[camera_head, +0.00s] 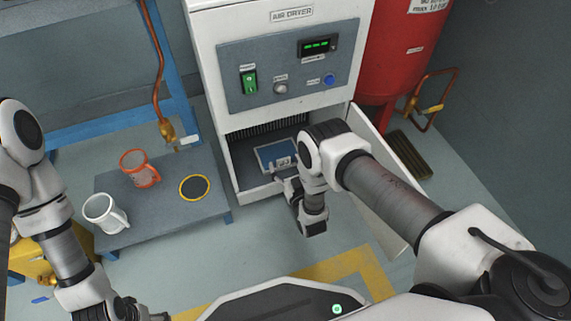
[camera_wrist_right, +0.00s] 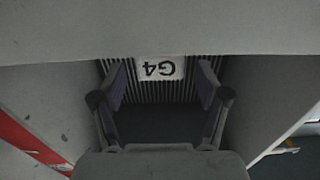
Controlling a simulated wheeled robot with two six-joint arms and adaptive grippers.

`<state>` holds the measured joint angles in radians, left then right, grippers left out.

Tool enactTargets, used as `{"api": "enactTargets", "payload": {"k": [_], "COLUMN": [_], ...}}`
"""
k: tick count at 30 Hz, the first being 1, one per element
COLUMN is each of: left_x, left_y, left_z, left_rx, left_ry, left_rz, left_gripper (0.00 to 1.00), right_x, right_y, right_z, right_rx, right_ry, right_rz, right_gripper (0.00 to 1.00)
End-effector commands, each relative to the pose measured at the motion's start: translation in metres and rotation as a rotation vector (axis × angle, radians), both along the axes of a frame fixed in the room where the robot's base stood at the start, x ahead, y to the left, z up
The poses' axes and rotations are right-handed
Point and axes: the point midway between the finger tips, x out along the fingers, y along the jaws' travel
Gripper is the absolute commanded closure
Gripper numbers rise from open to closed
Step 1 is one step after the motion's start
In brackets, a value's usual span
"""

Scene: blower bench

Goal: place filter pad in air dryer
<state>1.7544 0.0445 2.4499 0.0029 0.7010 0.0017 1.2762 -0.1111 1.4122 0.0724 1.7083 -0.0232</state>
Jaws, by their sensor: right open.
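The air dryer (camera_head: 205,65) is a white cabinet with a grey control panel and an open compartment at its base. A flat, blue-grey square with a pale frame, apparently the filter pad (camera_head: 268,154), lies on the compartment floor. My right gripper (camera_head: 283,174) is at the compartment mouth by the pad's near edge, open, and it partly hides the pad. In the right wrist view, its two fingers (camera_wrist_right: 160,105) stand apart before a ribbed surface with an upside-down G4 label (camera_wrist_right: 160,69). I cannot tell whether they touch the pad. My left gripper (camera_head: 142,311) is low at left, its jaws unclear.
The dryer's white door (camera_head: 376,195) hangs open on the right, close to my right arm. A low blue-grey bench (camera_head: 165,208) at left holds an orange mug (camera_head: 139,170), a white mug (camera_head: 103,213) and a yellow-ringed black disc (camera_head: 194,187). A red tank (camera_head: 405,60) stands at right.

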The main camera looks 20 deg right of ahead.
Motion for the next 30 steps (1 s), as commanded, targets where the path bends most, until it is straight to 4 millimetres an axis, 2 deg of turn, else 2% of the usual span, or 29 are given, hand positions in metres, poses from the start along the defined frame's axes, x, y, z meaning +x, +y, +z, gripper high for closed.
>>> {"api": "enactTargets", "payload": {"k": [2,5,12,18,21,27,30], "left_x": [0.000,0.000,-0.002,-0.002,-0.002,-0.002,-0.002], "left_y": [0.000,0.000,-0.001,-0.001,-0.001,-0.001,-0.001], "left_z": [0.005,0.012,0.041,0.053,0.053,0.052,0.053], "left_rx": [0.000,0.000,-0.001,-0.001,-0.001,-0.001,-0.001], "left_ry": [0.000,0.001,0.005,0.006,0.006,0.006,0.006], "left_rz": [0.000,-0.001,-0.007,-0.009,-0.009,-0.008,-0.008], "left_gripper": [0.21,0.21,0.21,0.21,0.21,0.21,0.21], "right_x": [0.000,-0.014,-0.075,-0.113,-0.120,-0.119,-0.115], "right_y": [0.000,-0.001,-0.003,-0.004,-0.004,-0.005,-0.015], "right_z": [0.006,0.006,0.008,0.005,0.004,0.002,-0.002], "right_rx": [0.000,0.000,0.000,0.000,0.000,-0.001,-0.015], "right_ry": [-0.001,0.003,0.005,0.002,0.000,0.011,0.144], "right_rz": [0.000,0.000,0.000,0.000,0.000,0.000,-0.003], "right_gripper": [0.26,0.26,0.26,0.26,0.26,0.26,0.26]}}
